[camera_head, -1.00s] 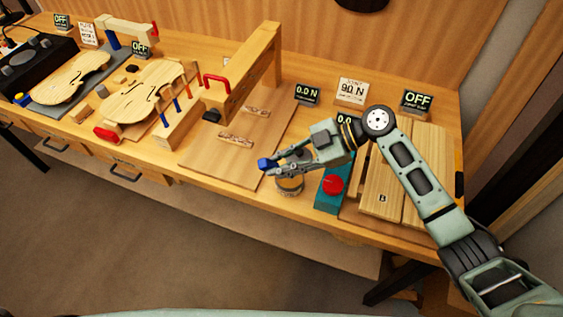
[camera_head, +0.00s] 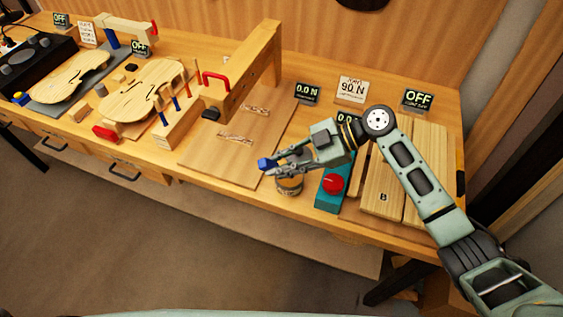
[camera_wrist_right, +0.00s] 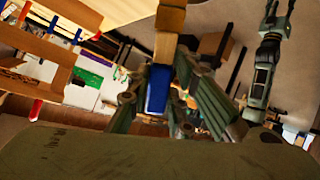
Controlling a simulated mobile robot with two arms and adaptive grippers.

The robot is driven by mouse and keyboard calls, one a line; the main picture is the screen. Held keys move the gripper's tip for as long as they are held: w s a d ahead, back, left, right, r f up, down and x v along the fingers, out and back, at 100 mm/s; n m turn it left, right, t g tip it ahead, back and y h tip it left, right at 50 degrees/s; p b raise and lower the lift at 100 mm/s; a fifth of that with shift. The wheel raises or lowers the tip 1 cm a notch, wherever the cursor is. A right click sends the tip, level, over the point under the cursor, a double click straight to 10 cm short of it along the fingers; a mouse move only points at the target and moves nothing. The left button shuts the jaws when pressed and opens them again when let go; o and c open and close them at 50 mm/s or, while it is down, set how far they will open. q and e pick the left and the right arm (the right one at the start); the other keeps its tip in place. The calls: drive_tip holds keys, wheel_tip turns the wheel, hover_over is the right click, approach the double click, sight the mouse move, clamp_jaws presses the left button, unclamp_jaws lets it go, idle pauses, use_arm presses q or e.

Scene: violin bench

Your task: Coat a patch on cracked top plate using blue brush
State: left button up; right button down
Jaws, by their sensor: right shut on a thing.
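My right gripper (camera_head: 272,163) is shut on the blue brush (camera_head: 264,164), close above a small round jar (camera_head: 289,186) near the bench's front edge. In the right wrist view the brush's blue part (camera_wrist_right: 157,88) sits between the fingers, with a wooden part beyond it. I cannot tell whether the brush touches the jar. One violin plate (camera_head: 135,92) lies left of the tool rack; another plate (camera_head: 68,80) lies on a dark grey mat farther left. Which is cracked is too small to tell. My left arm appears in the right wrist view; its gripper (camera_wrist_right: 275,15) is unclear.
A rack (camera_head: 176,132) holds upright tools. A wooden press frame (camera_head: 245,70) with a red handle stands behind a board (camera_head: 220,164) carrying small wooden pieces. A teal box (camera_head: 330,199) with a red button and pale wooden boards (camera_head: 380,185) lie to the right.

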drive_tip(key=shift+s+f+b, duration=0.1)
drive_tip(key=shift+f+b, duration=0.1)
drive_tip(key=shift+b, duration=0.25)
idle(1.5)
drive_tip(key=shift+r+p, duration=1.5)
drive_tip(key=shift+r, duration=2.15)
drive_tip(key=shift+d, duration=0.1)
